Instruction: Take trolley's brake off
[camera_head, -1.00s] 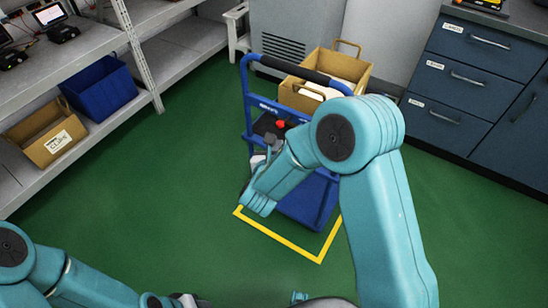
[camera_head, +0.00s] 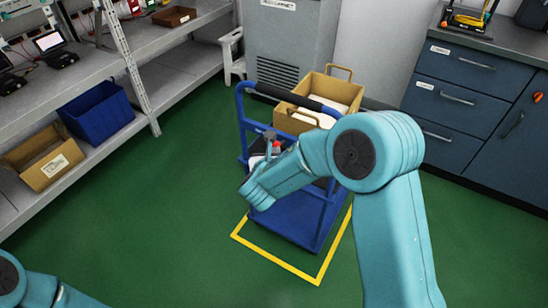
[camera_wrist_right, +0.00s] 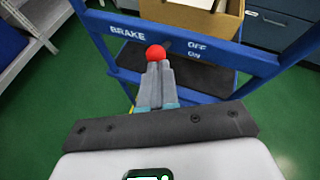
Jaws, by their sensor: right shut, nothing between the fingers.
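The trolley (camera_head: 298,213) is blue, with a black push handle (camera_head: 287,99), and stands partly inside a yellow floor outline. Its crossbar (camera_wrist_right: 222,57) carries the words BRAKE at left and OFF at right in the right wrist view. A red brake knob (camera_wrist_right: 155,52) sits just right of the word BRAKE; it also shows in the head view (camera_head: 276,147). My right gripper (camera_wrist_right: 158,66) is shut and empty, its fingertips right at the knob; whether they touch it I cannot tell. My left gripper is out of view; only part of that arm shows at bottom left.
A cardboard-coloured box (camera_head: 345,92) rides on the trolley. Shelving with a blue bin (camera_head: 98,112) and a tan bin (camera_head: 43,158) stands at left. A grey cabinet (camera_head: 290,40) is behind, blue drawers (camera_head: 462,95) at right. Green floor is clear at left.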

